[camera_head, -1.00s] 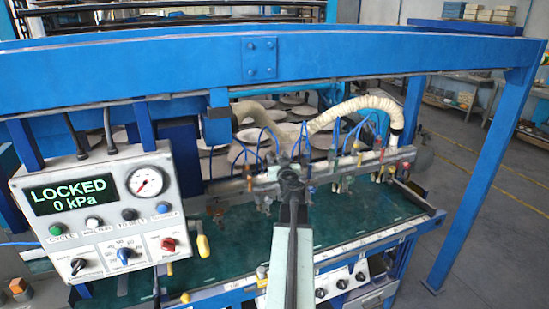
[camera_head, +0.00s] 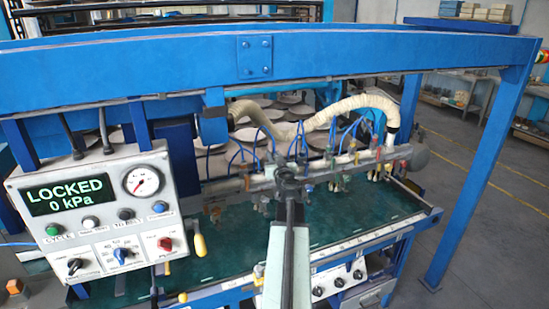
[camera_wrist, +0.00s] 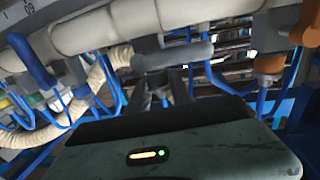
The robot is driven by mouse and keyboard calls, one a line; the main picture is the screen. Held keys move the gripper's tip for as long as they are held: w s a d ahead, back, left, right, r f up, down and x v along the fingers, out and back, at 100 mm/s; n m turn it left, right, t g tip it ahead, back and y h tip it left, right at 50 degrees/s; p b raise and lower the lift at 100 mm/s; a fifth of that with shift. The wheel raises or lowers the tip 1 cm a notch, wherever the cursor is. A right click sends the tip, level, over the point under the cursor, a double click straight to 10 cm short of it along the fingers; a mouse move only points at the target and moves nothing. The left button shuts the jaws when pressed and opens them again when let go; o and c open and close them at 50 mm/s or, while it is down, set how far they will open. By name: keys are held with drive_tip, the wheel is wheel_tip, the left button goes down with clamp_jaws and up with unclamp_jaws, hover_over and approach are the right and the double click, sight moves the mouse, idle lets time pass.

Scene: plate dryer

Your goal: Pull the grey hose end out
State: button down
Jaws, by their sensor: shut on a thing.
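The grey hose end (camera_wrist: 172,57) looks like a short grey cylinder lying across my fingertips in the wrist view. My gripper (camera_wrist: 165,88) is shut on it, just below a pale grey pipe. In the head view my gripper (camera_head: 288,176) is a dark shape in front of the middle of the valve rail. The hose end is too small to make out there, and my arm hides part of the rail. A cream ribbed hose (camera_head: 350,105) arches behind the rail and also shows in the wrist view (camera_wrist: 108,75).
A control panel (camera_head: 95,215) at left reads LOCKED, 0 kPa. A blue beam (camera_head: 400,55) crosses above the rail. Blue tubes (camera_head: 247,150) and several coloured valves crowd around the gripper. The green bed (camera_head: 230,240) lies below. Open floor (camera_head: 470,200) is at right.

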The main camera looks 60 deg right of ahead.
drive_tip(key=shift+w, duration=0.1)
idle(0.7)
wheel_tip(320, 180, up, 3)
drive_tip(key=p, duration=0.2)
drive_tip(key=shift+f+p, duration=0.15)
drive_tip(key=shift+p, duration=0.2)
drive_tip(key=shift+f, duration=0.15)
drive_tip(key=c, duration=1.2)
unclamp_jaws()
drive_tip(key=shift+o, duration=0.2)
drive_tip(key=shift+a, duration=0.15)
